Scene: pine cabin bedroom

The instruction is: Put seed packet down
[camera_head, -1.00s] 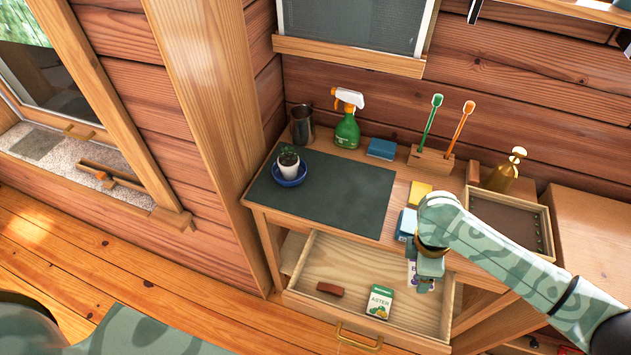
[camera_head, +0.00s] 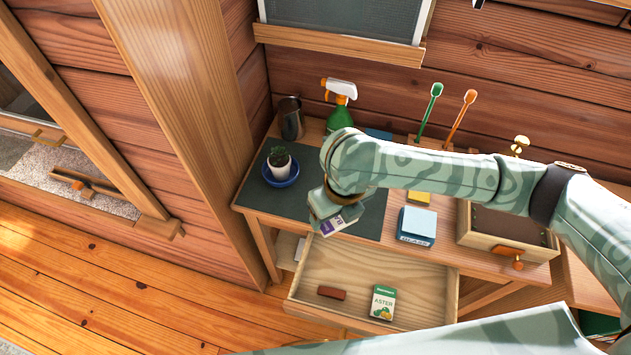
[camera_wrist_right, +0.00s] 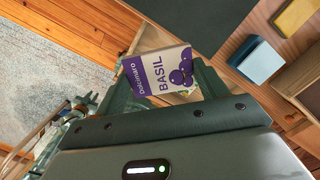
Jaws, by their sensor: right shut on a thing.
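A white and purple basil seed packet (camera_head: 337,224) is in my right gripper (camera_head: 326,212), over the dark mat's front edge and the back of the open drawer (camera_head: 362,282). In the right wrist view the packet (camera_wrist_right: 158,74) lies between the fingers, its label reading BASIL. The gripper is shut on it, partly hidden behind its own wrist in the head view. A green and white aster packet (camera_head: 383,302) and a small reddish-brown block (camera_head: 332,293) lie in the drawer. My left gripper is not in view.
The desk holds a dark mat (camera_head: 262,202), a cactus pot on a blue saucer (camera_head: 281,178), a metal cup (camera_head: 290,118), a spray bottle (camera_head: 340,100), a blue box with a pale top (camera_head: 416,226), a yellow block (camera_head: 418,197) and a wooden tray (camera_head: 475,232). The drawer's left part is bare.

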